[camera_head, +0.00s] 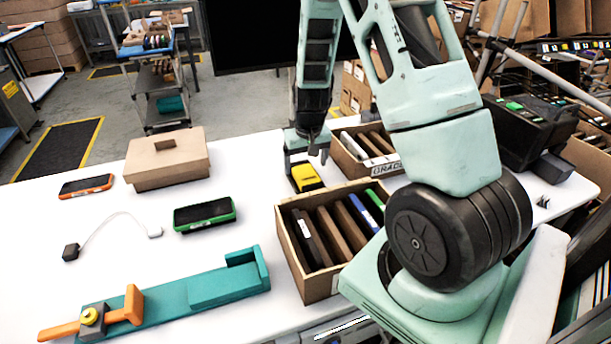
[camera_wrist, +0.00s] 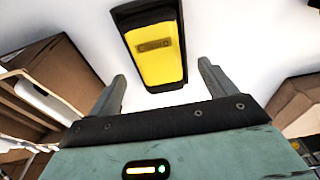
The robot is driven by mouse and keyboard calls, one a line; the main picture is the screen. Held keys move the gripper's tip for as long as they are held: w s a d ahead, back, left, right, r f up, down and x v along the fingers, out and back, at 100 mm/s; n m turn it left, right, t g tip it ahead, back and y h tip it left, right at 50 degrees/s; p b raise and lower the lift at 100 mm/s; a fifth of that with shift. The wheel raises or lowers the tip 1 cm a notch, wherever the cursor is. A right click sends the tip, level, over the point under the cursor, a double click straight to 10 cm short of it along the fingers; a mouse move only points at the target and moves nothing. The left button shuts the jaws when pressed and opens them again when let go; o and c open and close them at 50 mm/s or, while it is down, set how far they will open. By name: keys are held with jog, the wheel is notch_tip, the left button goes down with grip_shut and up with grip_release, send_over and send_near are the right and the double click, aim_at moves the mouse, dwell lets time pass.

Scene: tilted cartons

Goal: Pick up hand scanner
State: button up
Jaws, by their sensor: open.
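A yellow-and-black handheld device (camera_head: 307,177), which looks like the hand scanner, lies on the white table behind the front carton. In the wrist view the device (camera_wrist: 155,50) lies ahead of my gripper (camera_wrist: 161,72), roughly between the lines of the two fingers, slightly tilted. My gripper (camera_head: 317,152) is open and empty, just above and beside the device in the head view. The fingers are apart, with white table showing on both sides of the device. No finger clearly touches it. My wrist hides some of the table there.
A carton of upright items (camera_head: 292,238) stands in front of the device, and another carton (camera_head: 347,160) is to its right. A green-edged device (camera_head: 205,214), an orange-edged one (camera_head: 86,186), a brown box (camera_head: 167,160) and a teal fixture (camera_head: 205,290) are on the left.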

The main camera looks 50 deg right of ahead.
aim_at(306, 172)
jog(key=shift+w+d+f, duration=0.1)
jog(key=shift+f, duration=1.6)
jog(key=c, duration=1)
jog(key=shift+o, duration=0.2)
